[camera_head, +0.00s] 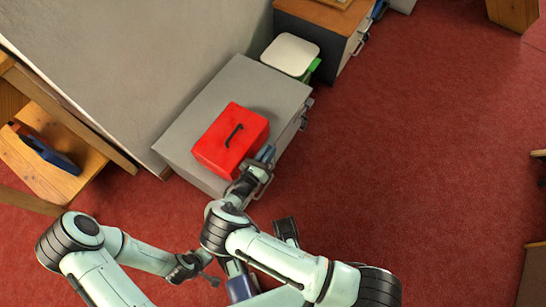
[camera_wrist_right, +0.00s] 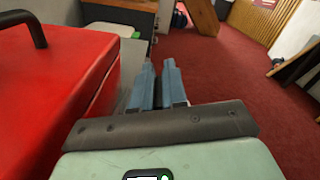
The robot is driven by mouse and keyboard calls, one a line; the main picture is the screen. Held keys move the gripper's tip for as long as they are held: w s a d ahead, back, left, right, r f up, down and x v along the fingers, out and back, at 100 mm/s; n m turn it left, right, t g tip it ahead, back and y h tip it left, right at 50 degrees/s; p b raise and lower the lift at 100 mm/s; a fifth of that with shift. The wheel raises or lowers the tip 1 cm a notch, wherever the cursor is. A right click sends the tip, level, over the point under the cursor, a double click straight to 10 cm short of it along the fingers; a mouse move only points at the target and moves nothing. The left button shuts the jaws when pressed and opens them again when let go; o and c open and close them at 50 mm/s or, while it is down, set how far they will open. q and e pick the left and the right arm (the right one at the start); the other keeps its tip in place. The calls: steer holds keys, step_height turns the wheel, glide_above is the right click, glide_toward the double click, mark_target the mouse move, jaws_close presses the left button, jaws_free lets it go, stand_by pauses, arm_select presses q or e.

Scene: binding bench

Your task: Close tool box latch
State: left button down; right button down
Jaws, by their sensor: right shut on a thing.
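A red tool box (camera_head: 230,142) with a black handle on its lid stands on a grey cabinet, lid down. It fills the left of the right wrist view (camera_wrist_right: 50,90). My right gripper (camera_head: 266,153) is at the front side of the box, close to its right corner. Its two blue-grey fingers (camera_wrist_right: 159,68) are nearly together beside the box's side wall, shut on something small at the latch. The latch itself is hidden by the fingers. My left gripper (camera_head: 208,277) hangs low, away from the box; its jaws are too small to read.
The grey cabinet top (camera_head: 190,125) has free room left of and behind the box. A white-lidded bin (camera_head: 290,54) stands behind the cabinet. A wooden shelf (camera_head: 45,165) with a blue tool is at the left. Red carpet (camera_head: 410,150) lies open at the right.

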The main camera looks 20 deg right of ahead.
steer(key=shift+w+a, duration=0.1)
steer(key=c, duration=1.4)
jaws_free()
steer(key=shift+c, duration=0.2)
steer(key=shift+a, duration=0.1)
steer(key=v, duration=1.3)
